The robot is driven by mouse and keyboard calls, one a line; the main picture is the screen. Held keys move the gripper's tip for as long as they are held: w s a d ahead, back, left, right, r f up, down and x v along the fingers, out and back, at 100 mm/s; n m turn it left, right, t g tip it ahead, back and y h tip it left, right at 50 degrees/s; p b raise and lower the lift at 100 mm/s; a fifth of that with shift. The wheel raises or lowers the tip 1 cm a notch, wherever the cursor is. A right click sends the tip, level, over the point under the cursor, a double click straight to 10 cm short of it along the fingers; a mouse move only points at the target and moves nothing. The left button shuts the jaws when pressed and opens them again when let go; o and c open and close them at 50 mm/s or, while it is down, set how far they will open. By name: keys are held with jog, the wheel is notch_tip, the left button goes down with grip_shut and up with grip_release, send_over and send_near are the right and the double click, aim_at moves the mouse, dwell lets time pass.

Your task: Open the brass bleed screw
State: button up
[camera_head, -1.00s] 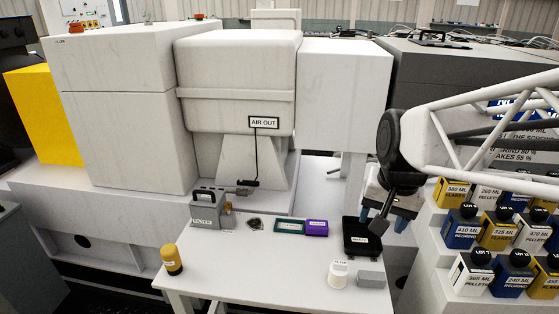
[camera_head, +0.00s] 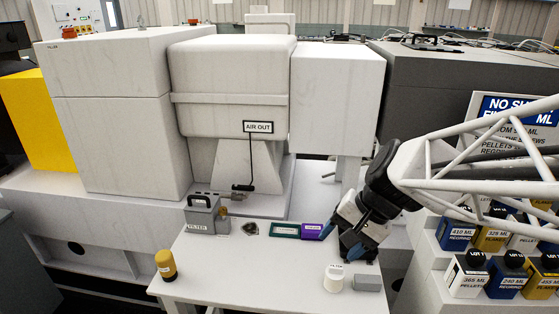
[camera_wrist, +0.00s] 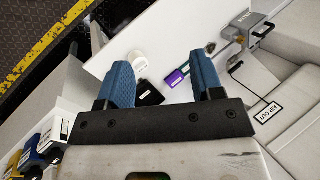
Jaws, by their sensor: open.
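The grey filter housing (camera_head: 202,217), labelled FILTER, stands at the back left of the white table. A small brass-coloured part (camera_head: 225,212) sits at its right side and looks like the bleed screw; its detail is too small to read. My gripper (camera_head: 343,241) is open, with blue fingers, over the right part of the table, well to the right of the housing. In the wrist view my gripper (camera_wrist: 165,82) has its fingers apart, and the housing (camera_wrist: 256,28) shows at the upper right.
A purple box (camera_head: 311,231) and a green tray (camera_head: 285,230) lie left of my gripper. A white cup (camera_head: 334,278), a grey block (camera_head: 367,282) and a yellow jar (camera_head: 166,264) stand near the front.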

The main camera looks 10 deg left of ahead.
jog(key=w+a+f+m+y, duration=0.5)
jog(key=w+a, duration=0.6)
jog(key=w+a+f+m+y, duration=0.4)
jog(key=w+a+f, duration=0.1)
jog(key=w+a, duration=0.5)
jog(key=w+a+f+m+t+y, duration=0.2)
jog(key=w+a+f+m+t, duration=0.25)
jog(key=w+a+f, duration=0.2)
jog(key=m+t, duration=0.4)
jog(key=m, duration=0.3)
send_near(226, 213)
jog(key=a, duration=0.1)
jog(key=w+a, duration=0.1)
jog(key=shift+w+a+r+h, duration=0.1)
jog(key=shift+a+r+h, duration=0.1)
jog(key=shift+a+h, duration=0.15)
jog(key=shift+x, duration=3.85)
